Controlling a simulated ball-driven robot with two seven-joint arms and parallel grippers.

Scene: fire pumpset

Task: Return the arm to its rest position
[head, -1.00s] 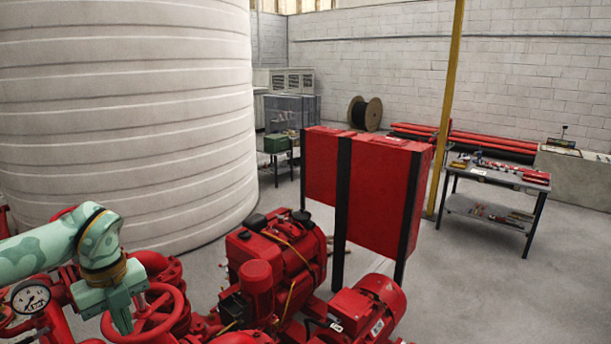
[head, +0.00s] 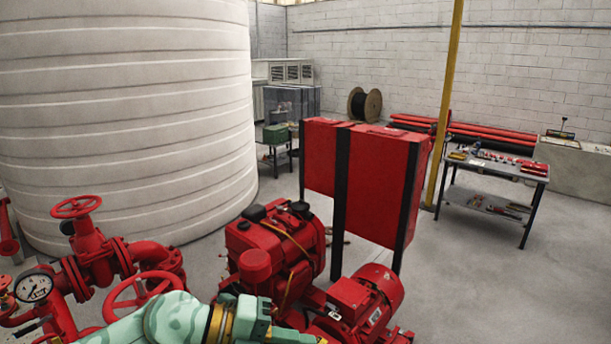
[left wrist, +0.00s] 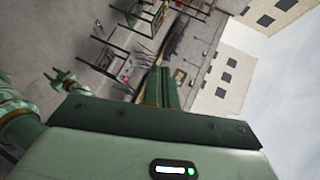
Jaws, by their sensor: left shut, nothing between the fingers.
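My left arm, pale green with darker patches, comes in along the bottom of the head view. Its left gripper (head: 298,338) is low in the frame, in front of the red engine and motor, and partly cut off by the bottom edge. In the left wrist view, the left gripper's fingers (left wrist: 161,88) are together with nothing between them. A second green arm of mine shows at the left of the wrist view, and its small right gripper (left wrist: 60,76) has its fingers spread and empty.
The red engine (head: 268,248), motor (head: 362,300) and red cabinet (head: 372,180) fill the middle. A white tank (head: 120,120) stands behind. Open floor lies at right before a workbench (head: 495,166).

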